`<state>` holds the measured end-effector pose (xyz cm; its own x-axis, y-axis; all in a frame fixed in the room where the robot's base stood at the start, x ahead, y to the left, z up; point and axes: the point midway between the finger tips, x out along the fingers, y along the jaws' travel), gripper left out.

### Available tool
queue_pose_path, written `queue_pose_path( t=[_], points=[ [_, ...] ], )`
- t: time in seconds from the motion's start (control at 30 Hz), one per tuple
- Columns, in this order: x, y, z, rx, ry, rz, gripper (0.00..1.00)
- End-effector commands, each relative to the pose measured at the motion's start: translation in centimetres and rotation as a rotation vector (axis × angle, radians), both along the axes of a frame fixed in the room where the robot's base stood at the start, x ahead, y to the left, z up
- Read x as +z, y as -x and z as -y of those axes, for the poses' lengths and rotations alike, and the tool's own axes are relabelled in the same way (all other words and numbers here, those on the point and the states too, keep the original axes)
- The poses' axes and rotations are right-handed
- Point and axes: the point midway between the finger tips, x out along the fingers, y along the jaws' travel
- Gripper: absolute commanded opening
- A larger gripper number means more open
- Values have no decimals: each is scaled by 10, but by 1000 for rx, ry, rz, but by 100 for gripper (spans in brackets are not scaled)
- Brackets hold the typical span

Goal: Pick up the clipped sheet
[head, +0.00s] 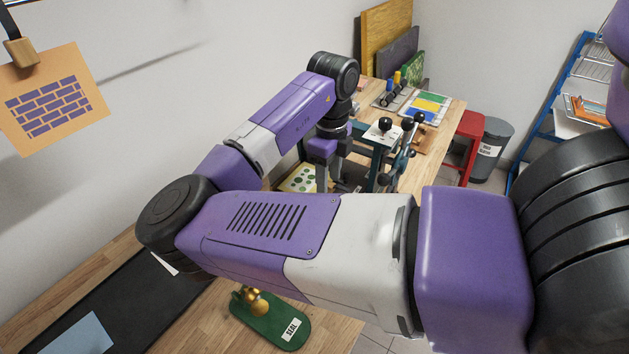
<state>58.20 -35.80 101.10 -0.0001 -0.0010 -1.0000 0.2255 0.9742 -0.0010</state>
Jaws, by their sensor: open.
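An orange sheet (55,98) with a purple brick pattern hangs at the upper left, in front of the white wall. A wooden clip (20,52) grips its top edge. My gripper (338,182) points down over the far worktable, right of the hanging sheet and well apart from it. Its jaws are open; I see nothing between them, though my own arm hides part of that area. A pale sheet with green dots (299,178) lies just left of the gripper; whether they touch I cannot tell.
The far worktable (446,122) holds a dark clamp-like stand (398,150) close right of my gripper and a colored sheet (425,106). A red stool (468,135) and grey bin (492,150) stand right.

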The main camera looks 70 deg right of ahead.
Motion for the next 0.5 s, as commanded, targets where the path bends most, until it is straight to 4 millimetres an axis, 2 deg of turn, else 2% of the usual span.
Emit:
queue_pose_path(
  t=[0.3,0.5],
  points=[
    [-6,0,0,0,2,0,45],
    [-6,0,0,0,1,0,6]
  ],
)
